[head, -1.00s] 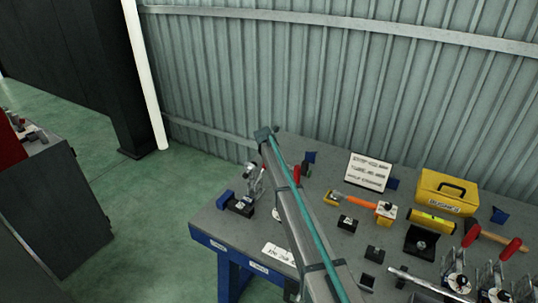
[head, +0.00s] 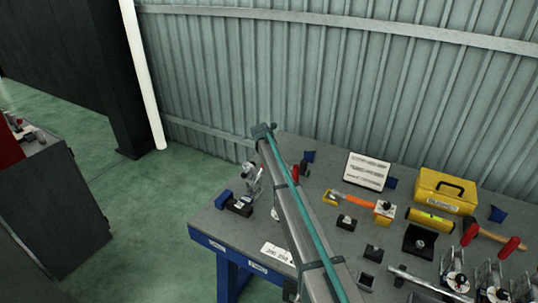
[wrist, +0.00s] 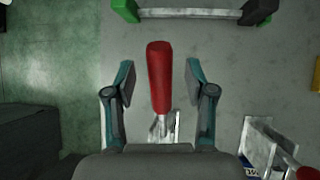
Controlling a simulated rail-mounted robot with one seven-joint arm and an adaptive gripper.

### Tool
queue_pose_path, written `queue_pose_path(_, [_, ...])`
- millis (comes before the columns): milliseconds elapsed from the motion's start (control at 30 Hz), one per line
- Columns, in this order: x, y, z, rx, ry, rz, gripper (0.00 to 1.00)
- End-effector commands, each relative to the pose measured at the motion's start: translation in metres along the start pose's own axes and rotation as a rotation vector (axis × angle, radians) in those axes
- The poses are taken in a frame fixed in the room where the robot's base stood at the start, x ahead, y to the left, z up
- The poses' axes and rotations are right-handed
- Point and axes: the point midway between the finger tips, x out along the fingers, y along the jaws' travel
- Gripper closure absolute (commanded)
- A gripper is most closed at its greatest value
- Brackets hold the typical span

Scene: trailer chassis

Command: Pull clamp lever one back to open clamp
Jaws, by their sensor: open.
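A red clamp lever handle (wrist: 159,62) stands out in the middle of the wrist view. Its metal clamp (wrist: 164,126) shows below it, partly hidden by my gripper. My gripper (wrist: 161,82) is open, with one finger on each side of the red handle and a visible gap on both sides. A second red handle (wrist: 307,173) with metal parts is cut off at the lower right. In the head view, a red handle (head: 304,170) shows beside my arm, which hides part of the bench; I cannot tell which lever it is.
The grey bench (head: 212,222) ends at the left above green floor. A bar with green ends (wrist: 190,13) lies at the top of the wrist view. A yellow toolbox (head: 446,190), a white sign (head: 367,171), a hammer and several red-handled clamps stand to the right.

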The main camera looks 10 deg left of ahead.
Motion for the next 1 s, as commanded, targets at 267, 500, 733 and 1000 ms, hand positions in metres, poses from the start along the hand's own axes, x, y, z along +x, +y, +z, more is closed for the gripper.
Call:
queue_pose_path(267, [-0.056,-0.001,0.000,0.001,-0.002,0.002,0.45])
queue_pose_path(500, [-0.081,-0.001,0.000,0.001,-0.001,0.001,0.45])
queue_pose_path(733, [-0.085,0.000,0.000,0.001,0.000,0.000,0.45])
queue_pose_path(1000, [-0.085,0.005,-0.005,0.011,0.001,0.013,0.45])
